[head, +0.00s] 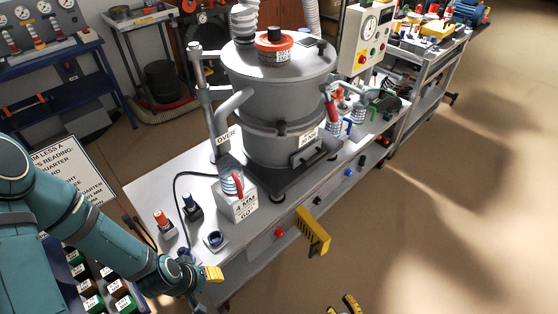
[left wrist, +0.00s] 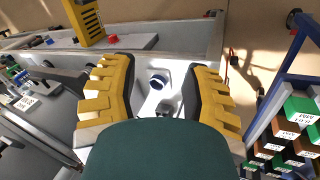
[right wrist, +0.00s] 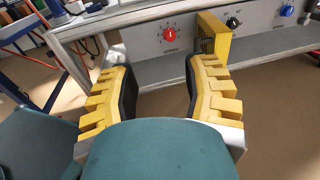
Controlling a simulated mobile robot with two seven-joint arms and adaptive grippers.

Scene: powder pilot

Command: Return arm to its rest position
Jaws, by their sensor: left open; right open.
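My left arm (head: 110,245) comes in from the left in the head view, in front of the bench's near left corner. My left gripper (head: 204,279) is partly hidden at its end; in the left wrist view its fingers (left wrist: 161,72) are open with nothing between them. Beyond the gap is a dark blue round knob (left wrist: 158,82), which seems to be the one on the bench corner (head: 215,239). My right gripper (head: 346,305) is cut off by the bottom edge of the head view. In the right wrist view its fingers (right wrist: 159,70) are open and empty, facing the bench front.
A grey lidded vessel (head: 275,100) stands on the bench (head: 150,190). A yellow bracket (head: 313,232) sticks out from the bench front, near a red knob (right wrist: 170,34). A rack of labelled blocks (left wrist: 292,135) is near my left arm. The floor (head: 450,200) at right is clear.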

